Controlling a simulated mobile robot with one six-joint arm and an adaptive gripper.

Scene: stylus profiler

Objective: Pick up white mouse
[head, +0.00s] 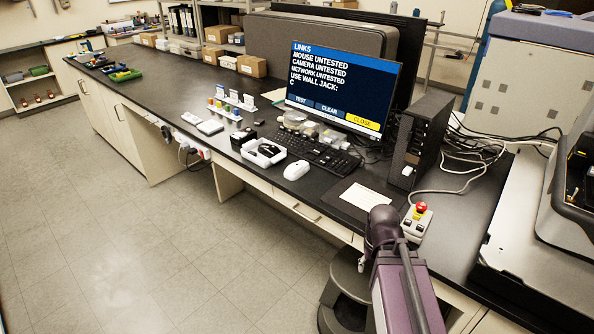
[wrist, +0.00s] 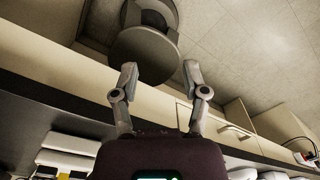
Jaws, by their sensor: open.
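The white mouse (head: 296,170) lies on the black bench top, left of a white paper sheet and in front of the black keyboard (head: 322,154). My gripper (wrist: 160,76) is open and empty in the wrist view, with its two fingers apart. Beyond the fingers are the floor, the bench front and a dark round base. The gripper's fingers cannot be made out in the head view, where my arm (head: 400,270) shows at the bottom right, well right of the mouse. The mouse cannot be clearly made out in the wrist view.
A white tray with a black item (head: 263,152) stands just left of the mouse. The monitor (head: 340,88) is behind the keyboard. A paper sheet (head: 367,196) and a box with a red button (head: 417,220) lie to the right. The bench edge runs close in front of the mouse.

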